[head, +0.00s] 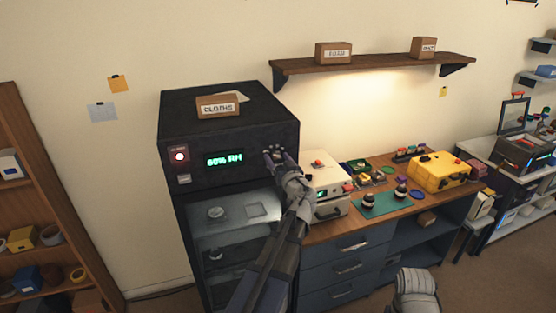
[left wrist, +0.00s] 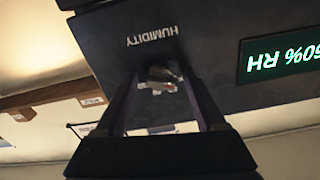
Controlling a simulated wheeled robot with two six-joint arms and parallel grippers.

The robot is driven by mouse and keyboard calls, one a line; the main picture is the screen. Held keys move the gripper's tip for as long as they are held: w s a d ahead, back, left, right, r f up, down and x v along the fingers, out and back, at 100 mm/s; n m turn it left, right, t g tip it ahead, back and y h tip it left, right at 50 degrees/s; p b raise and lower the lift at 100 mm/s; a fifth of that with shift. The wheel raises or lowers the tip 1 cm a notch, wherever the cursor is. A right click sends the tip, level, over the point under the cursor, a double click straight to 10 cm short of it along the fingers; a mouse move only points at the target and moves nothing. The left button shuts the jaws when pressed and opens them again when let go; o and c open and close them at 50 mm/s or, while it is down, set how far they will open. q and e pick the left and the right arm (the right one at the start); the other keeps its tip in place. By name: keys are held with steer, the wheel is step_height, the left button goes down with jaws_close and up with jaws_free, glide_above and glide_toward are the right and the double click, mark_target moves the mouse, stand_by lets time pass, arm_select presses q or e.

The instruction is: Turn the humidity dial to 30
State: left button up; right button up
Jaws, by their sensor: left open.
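The black cabinet (head: 228,122) carries a green-lit display (head: 224,160) that appears to read 60% RH. In the left wrist view the display (left wrist: 284,56) is upside down and cut off at the edge. The humidity dial (left wrist: 160,74) sits below the upside-down HUMIDITY label (left wrist: 153,36) in that view. My left gripper (head: 275,155) is at the right end of the cabinet's front panel. In its wrist view the open fingers (left wrist: 162,88) stand on either side of the dial; whether they touch it cannot be told. In the head view the gripper largely hides the dial.
A CLOTHS box (head: 218,106) sits on the cabinet top, and a lit red-ringed button (head: 180,156) is at the panel's left. A white device (head: 322,178) stands close right of my left gripper, on the wooden bench. A yellow case (head: 440,172) is farther right.

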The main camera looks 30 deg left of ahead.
arm_select(q)
jaws_close()
stand_by(0.6)
